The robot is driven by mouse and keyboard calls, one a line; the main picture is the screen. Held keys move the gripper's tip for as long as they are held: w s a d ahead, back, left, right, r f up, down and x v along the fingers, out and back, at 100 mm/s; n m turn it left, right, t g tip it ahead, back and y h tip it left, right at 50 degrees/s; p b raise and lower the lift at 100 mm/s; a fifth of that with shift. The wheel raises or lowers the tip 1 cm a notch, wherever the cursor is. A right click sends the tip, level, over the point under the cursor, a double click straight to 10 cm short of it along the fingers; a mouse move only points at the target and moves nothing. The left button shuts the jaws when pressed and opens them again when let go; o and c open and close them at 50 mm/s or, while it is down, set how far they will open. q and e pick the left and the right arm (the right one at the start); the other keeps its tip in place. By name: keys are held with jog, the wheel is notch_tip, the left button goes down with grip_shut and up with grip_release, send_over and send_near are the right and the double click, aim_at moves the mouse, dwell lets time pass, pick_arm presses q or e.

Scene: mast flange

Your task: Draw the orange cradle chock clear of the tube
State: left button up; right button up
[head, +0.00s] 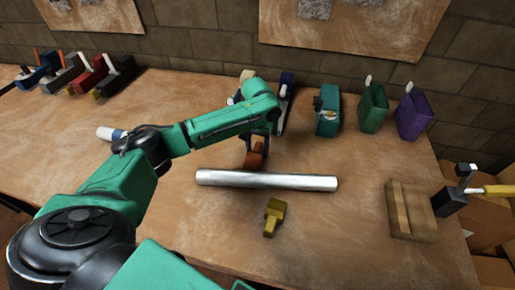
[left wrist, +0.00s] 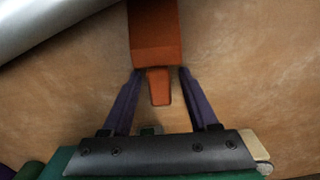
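The orange cradle chock (head: 255,157) stands at the far side of the silver tube (head: 266,181), near its middle. The tube lies across the table, and a yellow chock (head: 273,217) sits at its near side. My left gripper (head: 257,141) is over the orange chock, coming from the far side. In the left wrist view, the orange chock (left wrist: 155,42) has a narrow tab between the two spread fingers (left wrist: 158,75), with a gap on both sides. The tube (left wrist: 50,22) crosses the upper left corner there. I cannot tell whether chock and tube touch. My right gripper is not in view.
Teal (head: 327,117), green (head: 373,108) and purple (head: 411,116) holders stand along the back wall. Several coloured clamp-like tools stand at back left. A wooden block (head: 410,210) is at right, beside a black fixture with a yellow handle (head: 497,190). The table's front is mostly clear.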

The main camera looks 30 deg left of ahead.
pick_arm(q)
grip_shut()
jog(key=shift+w, duration=0.1)
jog(key=shift+w+a+b, duration=0.25)
jog(key=shift+w+a, duration=0.05)
jog(key=shift+w, duration=0.25)
jog(key=shift+w+a+b, duration=0.2)
jog(key=shift+w+a, duration=0.05)
jog(key=shift+w, duration=0.25)
jog(key=shift+o, duration=0.3)
grip_release()
notch_tip(320, 180, up, 8)
jog(key=p, duration=1)
